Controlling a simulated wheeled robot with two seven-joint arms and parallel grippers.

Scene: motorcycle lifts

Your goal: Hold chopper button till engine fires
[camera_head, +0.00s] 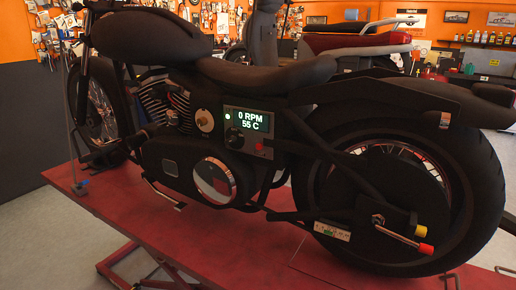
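The black chopper motorcycle (270,75) stands upright on a red lift platform (140,215). A small panel on its side below the seat holds a lit display (252,121) reading "0 RPM" and "55 C". A small white light (228,117) shows left of the display. A black round knob (234,135) sits below the light, and a small red button (260,147) is to the right of the knob. Nothing touches the panel or the button. Neither of my grippers is in view.
The rear wheel (400,200) and an exhaust-side rod with a red tip (425,248) stick out at the right. A second motorcycle (350,45) stands behind. Tool-hung orange walls and shelves with bottles (490,38) are farther back. The space in front of the panel is clear.

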